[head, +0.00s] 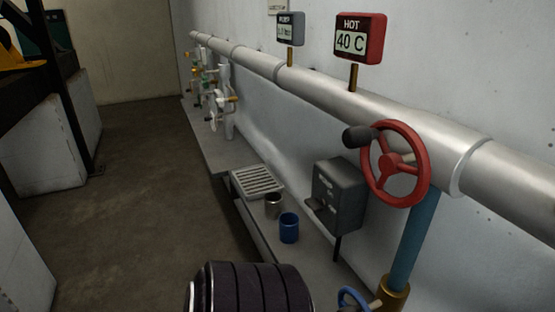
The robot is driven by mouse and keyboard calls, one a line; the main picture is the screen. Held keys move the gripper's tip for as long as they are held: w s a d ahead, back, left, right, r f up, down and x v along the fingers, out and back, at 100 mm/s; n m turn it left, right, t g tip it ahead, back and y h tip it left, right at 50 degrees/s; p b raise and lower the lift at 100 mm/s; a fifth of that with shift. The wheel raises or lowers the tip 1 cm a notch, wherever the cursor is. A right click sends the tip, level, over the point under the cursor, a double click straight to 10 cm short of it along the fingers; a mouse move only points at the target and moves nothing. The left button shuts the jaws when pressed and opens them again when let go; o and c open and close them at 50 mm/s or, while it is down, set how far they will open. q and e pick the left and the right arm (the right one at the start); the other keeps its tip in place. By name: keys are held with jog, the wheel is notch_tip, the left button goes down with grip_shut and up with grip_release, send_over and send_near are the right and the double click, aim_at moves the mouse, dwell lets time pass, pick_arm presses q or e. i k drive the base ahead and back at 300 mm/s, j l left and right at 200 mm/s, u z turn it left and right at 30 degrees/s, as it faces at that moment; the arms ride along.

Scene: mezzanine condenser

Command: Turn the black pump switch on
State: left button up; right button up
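The black pump switch is a dark grey box (340,195) mounted low by the wall, right of centre in the head view. A short dark lever (318,204) sticks out from its front toward the left, near the lower part of the face. Small pale lettering on the face is too small to read, so I cannot tell the switch's setting. Neither of my grippers shows in the head view.
A dark ribbed cylinder (255,290) fills the bottom. Open floor lies left.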

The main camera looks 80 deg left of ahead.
aim_at(317, 206)
jog(key=u, duration=2.05)
jog(key=i+u, duration=0.15)
jog(key=k+j, duration=0.05)
